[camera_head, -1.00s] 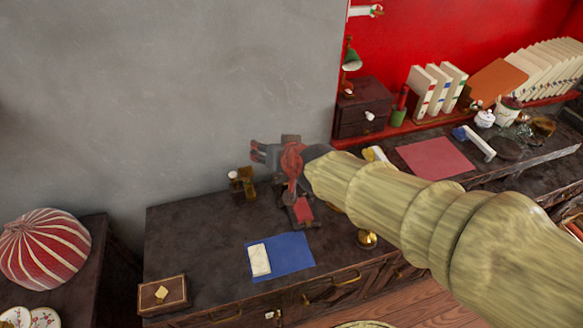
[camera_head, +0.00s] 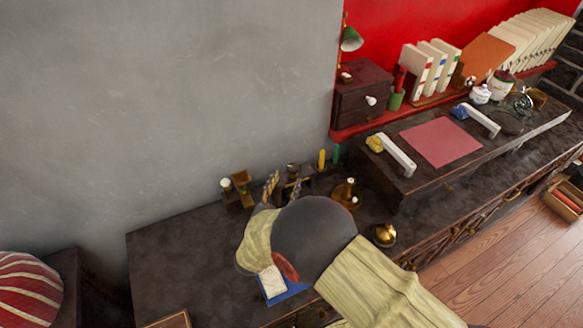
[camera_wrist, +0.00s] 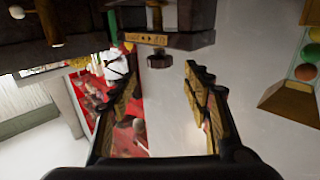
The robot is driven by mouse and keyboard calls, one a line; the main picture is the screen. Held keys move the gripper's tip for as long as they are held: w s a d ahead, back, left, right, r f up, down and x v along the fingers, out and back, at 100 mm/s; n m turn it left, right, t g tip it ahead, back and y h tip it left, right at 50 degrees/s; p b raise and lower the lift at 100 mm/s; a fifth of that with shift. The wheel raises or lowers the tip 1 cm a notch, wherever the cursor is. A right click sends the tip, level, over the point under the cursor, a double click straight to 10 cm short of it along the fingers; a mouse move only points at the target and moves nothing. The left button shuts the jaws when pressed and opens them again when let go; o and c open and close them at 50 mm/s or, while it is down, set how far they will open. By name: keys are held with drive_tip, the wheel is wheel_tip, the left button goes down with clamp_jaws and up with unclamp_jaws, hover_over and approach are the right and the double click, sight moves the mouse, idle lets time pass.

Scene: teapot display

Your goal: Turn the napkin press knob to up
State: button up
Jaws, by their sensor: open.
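A dark round knob (camera_wrist: 160,61), which looks like the napkin press knob, shows in the wrist view. It sits on the end of a dark block with a brass plate, which appears to be the napkin press (camera_wrist: 185,40). My gripper (camera_wrist: 161,72) is open. Its two wood-padded fingers stand left and right of the knob in the picture, with visible space on both sides. I cannot tell the depth between fingertips and knob. In the head view my arm hides most of the press, and the knob cannot be made out there.
A dark cabinet top (camera_head: 165,260) carries a brass stand (camera_head: 238,188), a brass candle holder (camera_head: 346,193) and a brass bell (camera_head: 385,234). A blue sheet (camera_head: 285,292) with a white card is partly behind my arm. A raised shelf with a pink mat (camera_head: 440,143) lies right.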

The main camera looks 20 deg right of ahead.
sight(291, 171)
drive_tip(key=b+x, duration=0.2)
drive_tip(key=x, duration=0.4)
drive_tip(key=shift+f, duration=0.1)
drive_tip(key=shift+w+d+b, duration=0.3)
drive_tip(key=shift+w+d, duration=0.1)
drive_tip(key=shift+w, duration=0.15)
drive_tip(key=shift+c, duration=0.3)
drive_tip(key=c, duration=1.1)
